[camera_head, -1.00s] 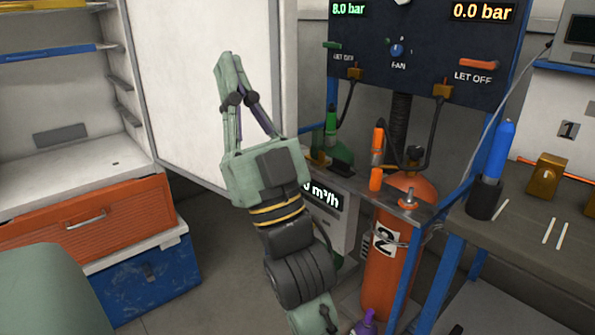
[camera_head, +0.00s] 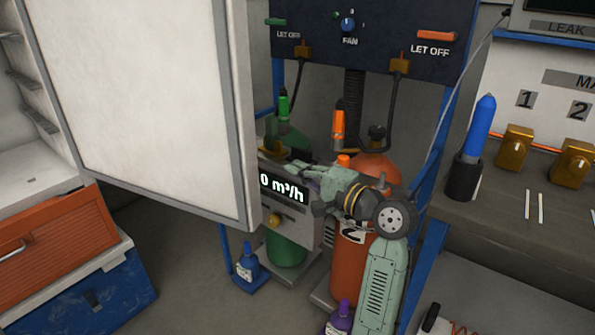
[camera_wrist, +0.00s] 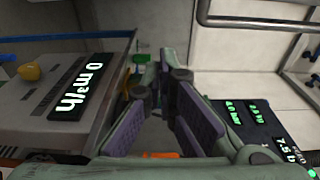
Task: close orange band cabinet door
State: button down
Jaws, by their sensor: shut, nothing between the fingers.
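The white cabinet door (camera_head: 140,100) stands open in the head view, with a grey frame along its edges. Its hinge side is at the left by the cabinet shelves (camera_head: 30,100), and its free edge is near the middle. No orange band shows on the face I see. My gripper (camera_head: 290,172) is to the right of the door's free edge and low, in front of the display box (camera_head: 280,205) reading 0 m³/h. It points left and is partly blended with the clutter. In the wrist view my gripper (camera_wrist: 163,68) is shut and empty, with the display box (camera_wrist: 85,85) to its left.
An orange gas bottle (camera_head: 355,260) and a green one (camera_head: 287,250) stand behind my arm. A small blue bottle (camera_head: 248,264) is on the floor below the door. An orange drawer (camera_head: 60,240) is at left. A bench (camera_head: 510,235) is at right.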

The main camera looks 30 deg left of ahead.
jog(key=s+a+p, duration=0.1)
jog(key=s+a, duration=0.1)
jog(key=a, duration=0.3)
jog(key=shift+s+a+p, duration=0.35)
jog(key=shift+s, duration=0.05)
jog(key=shift+s, duration=0.15)
